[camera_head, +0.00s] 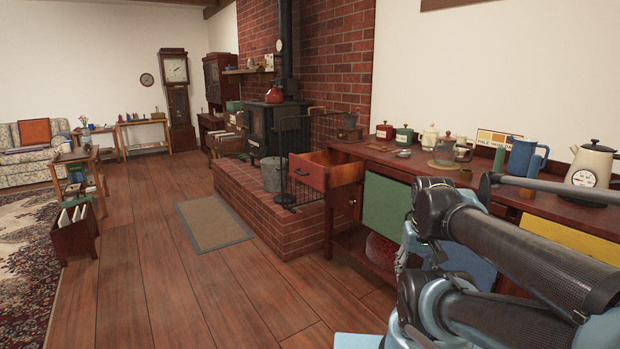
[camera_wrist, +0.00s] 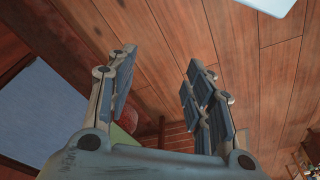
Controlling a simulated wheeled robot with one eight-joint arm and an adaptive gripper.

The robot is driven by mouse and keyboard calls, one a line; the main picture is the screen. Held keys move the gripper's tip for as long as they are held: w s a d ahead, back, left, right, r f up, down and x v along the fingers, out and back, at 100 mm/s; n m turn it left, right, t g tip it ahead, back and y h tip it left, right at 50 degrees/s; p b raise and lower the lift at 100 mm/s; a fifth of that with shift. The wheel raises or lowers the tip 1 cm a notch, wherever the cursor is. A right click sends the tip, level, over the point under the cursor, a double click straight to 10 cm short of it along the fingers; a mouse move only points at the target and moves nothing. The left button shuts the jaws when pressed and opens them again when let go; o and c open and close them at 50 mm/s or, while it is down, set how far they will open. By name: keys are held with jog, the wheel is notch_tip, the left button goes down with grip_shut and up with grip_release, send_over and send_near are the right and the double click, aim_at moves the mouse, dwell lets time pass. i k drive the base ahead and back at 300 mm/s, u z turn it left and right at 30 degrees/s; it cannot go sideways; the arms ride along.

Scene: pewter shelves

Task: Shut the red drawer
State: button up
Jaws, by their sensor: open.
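The red drawer (camera_head: 308,171) is pulled out from the left end of the long wooden counter (camera_head: 376,157). Its red front faces left, with a small dark handle, and its wooden side shows. My gripper (camera_wrist: 158,85) shows in the wrist view with its two fingers spread apart and nothing between them. It is over the wooden floor beside the counter. The red drawer cannot be made out in the wrist view.
A green panel (camera_head: 386,207) and a yellow panel (camera_head: 570,240) are on the counter's front. Canisters, a blue pitcher (camera_head: 527,158) and a cream kettle (camera_head: 593,165) stand on top. A brick hearth (camera_head: 262,205) lies beyond the drawer.

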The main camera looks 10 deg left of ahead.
aim_at(324, 169)
jog(key=k, duration=0.45)
jog(key=u, duration=0.45)
jog(key=i, duration=1.6)
jog(key=z, duration=0.25)
